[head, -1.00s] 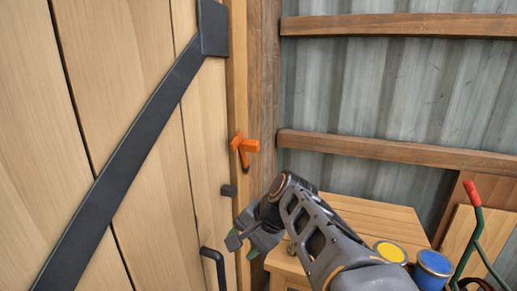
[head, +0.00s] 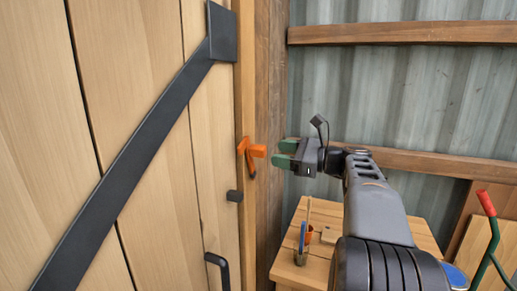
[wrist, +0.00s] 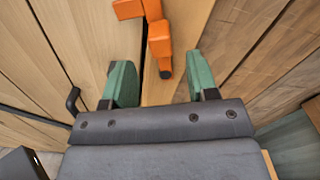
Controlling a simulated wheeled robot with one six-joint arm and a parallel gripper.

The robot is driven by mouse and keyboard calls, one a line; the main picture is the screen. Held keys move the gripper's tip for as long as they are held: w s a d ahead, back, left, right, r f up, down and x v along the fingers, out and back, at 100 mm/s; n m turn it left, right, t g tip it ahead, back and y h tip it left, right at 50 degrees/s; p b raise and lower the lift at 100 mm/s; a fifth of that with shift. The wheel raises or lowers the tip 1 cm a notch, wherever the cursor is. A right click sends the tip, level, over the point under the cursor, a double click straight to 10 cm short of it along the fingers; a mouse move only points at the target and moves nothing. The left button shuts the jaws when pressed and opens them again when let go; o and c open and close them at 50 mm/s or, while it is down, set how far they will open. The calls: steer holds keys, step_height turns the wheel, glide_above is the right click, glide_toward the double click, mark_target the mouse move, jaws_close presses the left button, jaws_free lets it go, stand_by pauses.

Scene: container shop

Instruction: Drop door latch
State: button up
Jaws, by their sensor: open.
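The orange door latch (head: 248,152) is on the wooden post at the right edge of the plank door (head: 150,190). Its arm hangs down at a slant and ends in a dark tip. A small black catch (head: 234,196) sits lower on the door's edge. My gripper (head: 284,153) is just right of the latch, at about its height, in the head view. In the wrist view its green fingers (wrist: 158,64) are open and apart, with the latch (wrist: 160,38) ahead of the gap between them. Nothing is held.
A black door handle (head: 217,268) is below the catch. A wooden table (head: 320,220) at lower right bears a cup with tools (head: 301,256). A red-handled green cart (head: 488,225) is at the far right. Corrugated wall with wooden rails stands behind.

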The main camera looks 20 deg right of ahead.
mark_target(265, 151)
steer(key=p+x, duration=0.1)
steer(key=x, duration=0.6)
steer(key=shift+d, duration=0.1)
steer(key=shift+c, duration=0.2)
jaws_close()
steer(key=shift+f, duration=0.1)
